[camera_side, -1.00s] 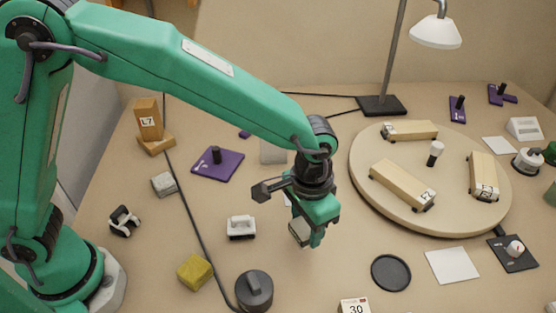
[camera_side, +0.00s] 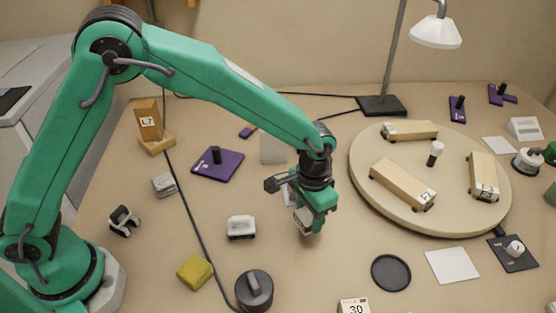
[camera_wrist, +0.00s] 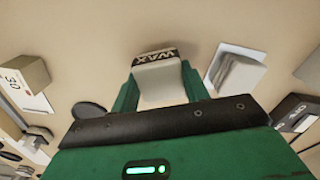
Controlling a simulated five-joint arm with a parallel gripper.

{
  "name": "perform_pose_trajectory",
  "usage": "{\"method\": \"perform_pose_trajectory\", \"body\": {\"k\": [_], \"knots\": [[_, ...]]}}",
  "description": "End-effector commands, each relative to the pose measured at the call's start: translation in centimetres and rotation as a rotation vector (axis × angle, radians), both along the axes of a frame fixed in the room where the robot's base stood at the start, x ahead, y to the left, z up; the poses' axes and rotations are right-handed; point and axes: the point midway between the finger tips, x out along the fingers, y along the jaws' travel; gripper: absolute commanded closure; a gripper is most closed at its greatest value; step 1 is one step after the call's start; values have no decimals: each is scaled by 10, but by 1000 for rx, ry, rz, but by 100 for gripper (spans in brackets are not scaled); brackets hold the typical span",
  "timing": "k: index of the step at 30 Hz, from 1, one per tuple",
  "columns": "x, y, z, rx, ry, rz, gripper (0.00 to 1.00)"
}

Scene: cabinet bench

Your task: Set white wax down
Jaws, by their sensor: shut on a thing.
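The white wax (camera_wrist: 158,82) is a pale block with a black band lettered "WAX" in the wrist view. It sits between the two green fingers of my gripper (camera_wrist: 158,90), which is shut on it. In the side view my gripper (camera_side: 308,222) points down over the middle of the bench, left of the round wooden board. Only a small pale part of the wax (camera_side: 302,222) shows there, partly hidden by the fingers. I cannot tell whether the wax touches the bench.
The round board (camera_side: 450,225) carries several wooden blocks. A white item (camera_side: 241,228), yellow block (camera_side: 195,271) and dark round weight (camera_side: 254,290) lie left of my gripper. A black disc (camera_side: 391,272) and white card (camera_side: 452,265) lie to the right. Bare bench lies in front.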

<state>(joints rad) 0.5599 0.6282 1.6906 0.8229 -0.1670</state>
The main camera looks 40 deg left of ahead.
Motion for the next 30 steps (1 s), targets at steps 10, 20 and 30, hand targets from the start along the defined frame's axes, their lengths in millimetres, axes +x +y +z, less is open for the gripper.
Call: {"method": "perform_pose_trajectory", "body": {"k": [10,20,30], "knots": [[0,0,-24,0,-1,0,79],[0,0,-27,0,0,0,79],[0,0,-27,0,0,0,33]]}}
